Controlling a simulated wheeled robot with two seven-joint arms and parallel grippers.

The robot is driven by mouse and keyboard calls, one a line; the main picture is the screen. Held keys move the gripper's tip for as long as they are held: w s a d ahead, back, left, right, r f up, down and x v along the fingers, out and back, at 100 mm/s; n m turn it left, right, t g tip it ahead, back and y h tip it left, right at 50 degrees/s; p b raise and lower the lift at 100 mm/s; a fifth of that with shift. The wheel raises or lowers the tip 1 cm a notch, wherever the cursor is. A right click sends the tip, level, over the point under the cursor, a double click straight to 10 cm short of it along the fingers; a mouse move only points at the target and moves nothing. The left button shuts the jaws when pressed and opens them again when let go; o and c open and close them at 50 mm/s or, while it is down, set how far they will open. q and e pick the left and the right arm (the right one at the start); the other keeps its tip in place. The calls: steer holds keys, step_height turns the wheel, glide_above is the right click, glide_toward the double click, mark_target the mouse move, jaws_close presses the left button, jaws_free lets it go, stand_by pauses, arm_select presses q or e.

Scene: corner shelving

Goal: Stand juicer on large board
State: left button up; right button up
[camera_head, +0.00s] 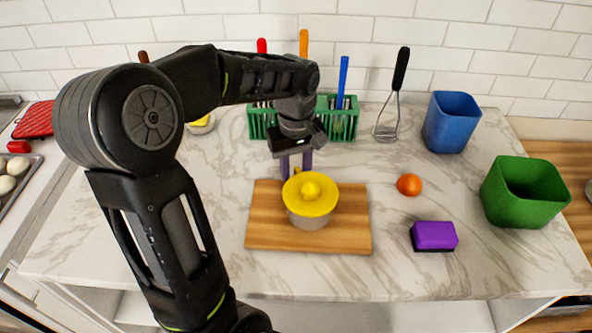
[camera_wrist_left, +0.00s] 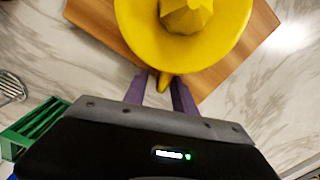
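The juicer (camera_head: 311,197) has a yellow top with a central cone and a grey bowl below. It stands upright on the large wooden board (camera_head: 262,232), near its middle. In the left wrist view the yellow top (camera_wrist_left: 215,45) lies above the board (camera_wrist_left: 103,22), with a small spout pointing toward my gripper. My left gripper (camera_head: 297,172) is at the far side of the juicer, pointing down. Its purple fingers are apart on either side of the spout in the left wrist view (camera_wrist_left: 162,88), with a visible gap. My right gripper is not in view.
A green rack (camera_head: 262,125) with utensils stands behind my left gripper. The marble counter in front of the board is clear.

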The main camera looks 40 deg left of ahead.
arm_select(q)
steer(key=shift+r, duration=0.25)
step_height(320, 180, up, 9)
steer(key=shift+f, duration=0.2)
step_height(320, 180, up, 3)
steer(key=shift+r+p, duration=0.15)
steer(key=shift+p, duration=0.55)
